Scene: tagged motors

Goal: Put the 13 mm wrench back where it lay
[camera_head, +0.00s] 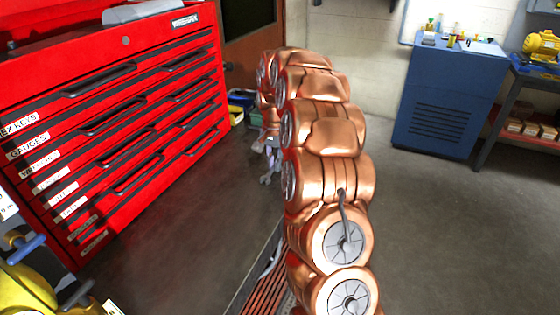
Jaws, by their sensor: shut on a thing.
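My gripper (268,178) is small and low in the middle of the head view, beyond my copper arm and in front of the red tool cabinet (130,120). It is partly hidden by my arm. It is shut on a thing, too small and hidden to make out. I cannot pick out the 13 mm wrench for certain. The cabinet has several labelled drawers, one of which seems to read wrenches (42,166). The drawers look closed.
A blue cabinet (450,95) with small items on top stands at the back right, beside a shelf bench with a yellow motor (541,45). A red-slatted tray (264,290) is low beside my arm. Yellow parts (25,288) are at the lower left. The floor at right is clear.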

